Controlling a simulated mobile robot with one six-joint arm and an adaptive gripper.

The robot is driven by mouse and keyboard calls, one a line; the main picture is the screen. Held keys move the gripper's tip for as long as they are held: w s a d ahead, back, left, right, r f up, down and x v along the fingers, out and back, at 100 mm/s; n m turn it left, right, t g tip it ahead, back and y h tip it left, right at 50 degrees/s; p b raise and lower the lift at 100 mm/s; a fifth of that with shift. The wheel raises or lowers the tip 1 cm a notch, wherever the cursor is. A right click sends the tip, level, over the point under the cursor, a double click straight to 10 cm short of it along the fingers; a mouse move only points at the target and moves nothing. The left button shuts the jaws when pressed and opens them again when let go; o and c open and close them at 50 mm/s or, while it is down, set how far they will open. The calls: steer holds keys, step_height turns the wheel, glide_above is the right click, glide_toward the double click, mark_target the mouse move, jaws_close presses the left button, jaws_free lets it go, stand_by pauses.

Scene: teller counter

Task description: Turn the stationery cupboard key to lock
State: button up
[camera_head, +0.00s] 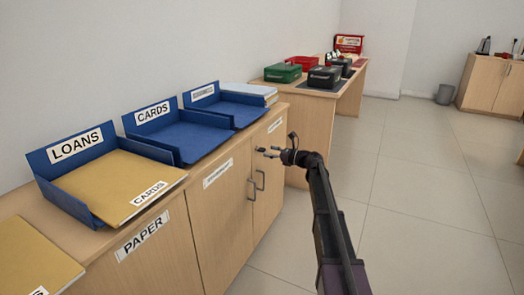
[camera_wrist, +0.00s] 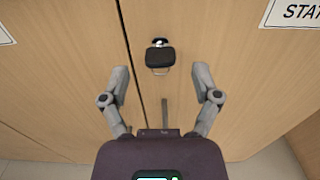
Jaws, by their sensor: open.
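The key (camera_wrist: 160,58) with a dark, rounded head sits in a small silver lock (camera_wrist: 160,43) on the cupboard door (camera_wrist: 215,45), just right of the gap between two doors. A thin metal loop shows under the key head. My gripper (camera_wrist: 161,84) is open and empty, with one finger on each side, its tips slightly lower in the picture than the key head. No contact with the key shows. In the head view, my gripper (camera_head: 268,152) is in front of the wooden cupboard (camera_head: 222,215), near its upper edge. The key cannot be made out there.
Two bar handles (camera_head: 256,183) stand out from the doors below my gripper. A sign beginning "STAT" (camera_wrist: 293,12) is at upper right. Blue trays (camera_head: 190,138) and folders stand on top. A desk (camera_head: 318,92) with cash boxes stands beyond. The floor (camera_head: 400,210) at right is clear.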

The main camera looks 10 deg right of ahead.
mark_target(265, 150)
steer(key=shift+x, duration=1.95)
jaws_close()
